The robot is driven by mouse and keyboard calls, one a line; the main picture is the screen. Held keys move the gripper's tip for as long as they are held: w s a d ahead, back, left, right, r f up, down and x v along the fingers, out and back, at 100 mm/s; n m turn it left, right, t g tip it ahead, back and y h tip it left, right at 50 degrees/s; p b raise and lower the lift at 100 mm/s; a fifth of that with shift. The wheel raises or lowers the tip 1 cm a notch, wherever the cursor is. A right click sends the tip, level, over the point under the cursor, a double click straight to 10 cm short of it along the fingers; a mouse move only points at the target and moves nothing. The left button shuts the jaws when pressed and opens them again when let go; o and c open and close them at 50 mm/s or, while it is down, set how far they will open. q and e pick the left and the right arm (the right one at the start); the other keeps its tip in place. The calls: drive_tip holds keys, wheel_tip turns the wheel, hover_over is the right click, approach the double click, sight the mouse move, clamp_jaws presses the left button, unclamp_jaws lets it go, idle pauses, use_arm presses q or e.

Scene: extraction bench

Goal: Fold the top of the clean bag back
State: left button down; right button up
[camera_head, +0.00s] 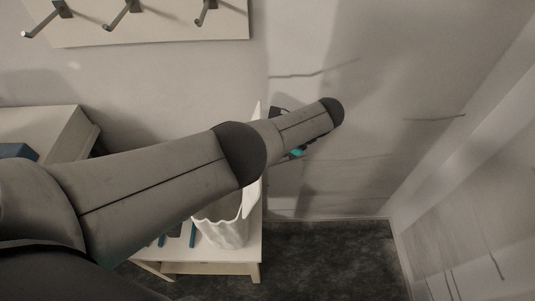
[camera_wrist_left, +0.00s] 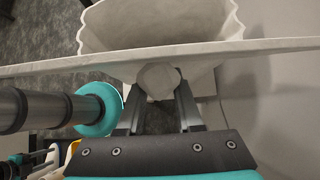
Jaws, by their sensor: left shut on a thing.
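The clean bag (camera_head: 222,230) is white with a wavy rim and stands on a small white table, partly behind my left arm. In the left wrist view its open mouth (camera_wrist_left: 150,22) faces the camera. A thin pale flat panel (camera_head: 252,196) stands upright at the bag's right side; I take it for the bag's top flap. Its edge crosses the left wrist view (camera_wrist_left: 250,46). My left gripper (camera_wrist_left: 160,92) is shut on a rounded pale tab (camera_wrist_left: 157,76) at this panel. In the head view the arm hides most of that hand. My right gripper is not in view.
The white table (camera_head: 200,268) carries blue-edged items (camera_head: 192,236) beside the bag. A hook rail (camera_head: 130,25) is on the wall above. A dark rod with a teal disc (camera_wrist_left: 97,108) is close left of my gripper. Dark floor (camera_head: 325,260) is clear at right.

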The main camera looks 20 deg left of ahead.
use_arm(q)
drive_tip(key=shift+f+y, duration=0.25)
drive_tip(key=shift+y, duration=0.05)
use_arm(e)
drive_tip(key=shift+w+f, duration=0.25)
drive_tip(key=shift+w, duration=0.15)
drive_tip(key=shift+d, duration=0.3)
use_arm(q)
drive_tip(key=c, duration=0.5)
unclamp_jaws()
drive_tip(key=shift+c, duration=0.2)
drive_tip(key=shift+d, duration=0.1)
drive_tip(key=shift+w+d+r, duration=0.15)
drive_tip(key=shift+d+r, duration=0.2)
drive_tip(key=shift+r, duration=0.05)
drive_tip(key=b+v, duration=0.3)
drive_tip(key=v, duration=0.8)
drive_tip(key=shift+b, duration=0.4)
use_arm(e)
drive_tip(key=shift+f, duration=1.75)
